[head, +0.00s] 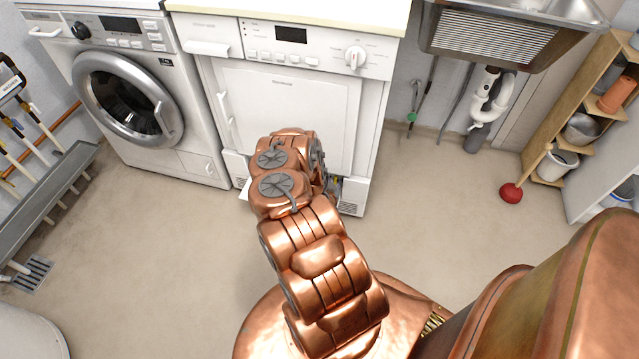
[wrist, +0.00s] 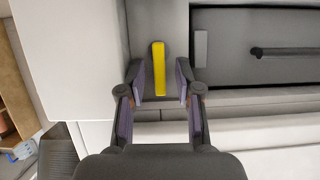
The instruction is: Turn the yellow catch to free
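In the wrist view a yellow catch (wrist: 159,68) shows as a narrow upright bar on a light grey panel. My gripper (wrist: 158,84) is open, with one finger on each side of the lower part of the catch. Gaps show between the fingers and the catch, so I see no contact. In the head view my copper arm reaches down to the bottom of the white dryer (head: 285,110). The arm hides the gripper and most of the catch area there.
In the wrist view a dark grey panel (wrist: 225,75) with a black handle (wrist: 285,51) lies to the right of the catch. In the head view a washing machine (head: 125,98) stands left of the dryer, and a red plunger (head: 511,193) is on the floor at right. The floor between is open.

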